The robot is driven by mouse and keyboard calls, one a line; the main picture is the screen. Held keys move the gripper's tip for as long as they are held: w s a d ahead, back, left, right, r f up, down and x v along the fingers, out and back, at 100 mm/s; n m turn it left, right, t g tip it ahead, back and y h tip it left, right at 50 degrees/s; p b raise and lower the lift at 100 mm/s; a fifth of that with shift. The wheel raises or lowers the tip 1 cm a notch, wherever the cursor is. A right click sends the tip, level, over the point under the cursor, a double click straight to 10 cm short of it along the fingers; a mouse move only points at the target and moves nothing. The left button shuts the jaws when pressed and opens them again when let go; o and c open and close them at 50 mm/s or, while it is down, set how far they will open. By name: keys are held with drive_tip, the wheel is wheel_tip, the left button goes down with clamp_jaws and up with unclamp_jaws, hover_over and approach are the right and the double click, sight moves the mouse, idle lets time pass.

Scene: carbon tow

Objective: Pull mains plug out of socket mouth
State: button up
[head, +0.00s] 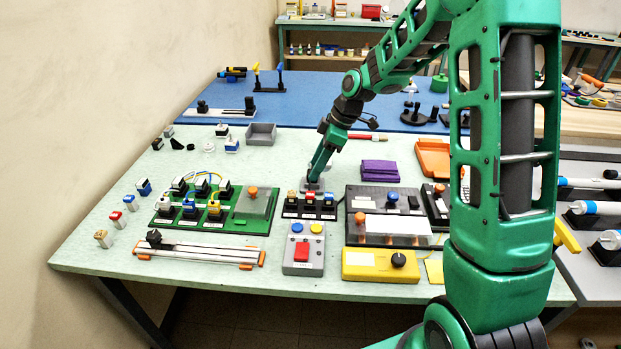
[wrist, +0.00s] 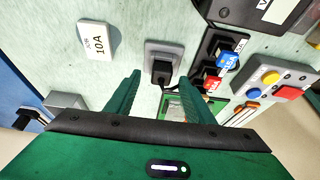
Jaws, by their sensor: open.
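The mains plug (wrist: 161,72) is a black block seated in the grey socket (wrist: 176,48) in the wrist view. A dark cable leads from it toward the lower right. My gripper (wrist: 160,76) is open, with one green finger on each side of the plug and visible gaps to both. The fingertips appear close to the plug; I cannot tell how far down they reach. In the head view my gripper (head: 315,176) points down over the grey socket (head: 311,187), hiding the plug.
A green board (head: 215,213) lies to the left, and a dark grey unit (head: 390,199) to the right.

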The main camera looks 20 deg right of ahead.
drive_tip(key=shift+w+a+f, duration=0.1)
drive_tip(key=shift+a+f, duration=0.15)
drive_tip(key=shift+f, duration=0.45)
drive_tip(key=shift+c, duration=0.5)
drive_tip(key=c, duration=1)
drive_tip(key=shift+r, duration=0.1)
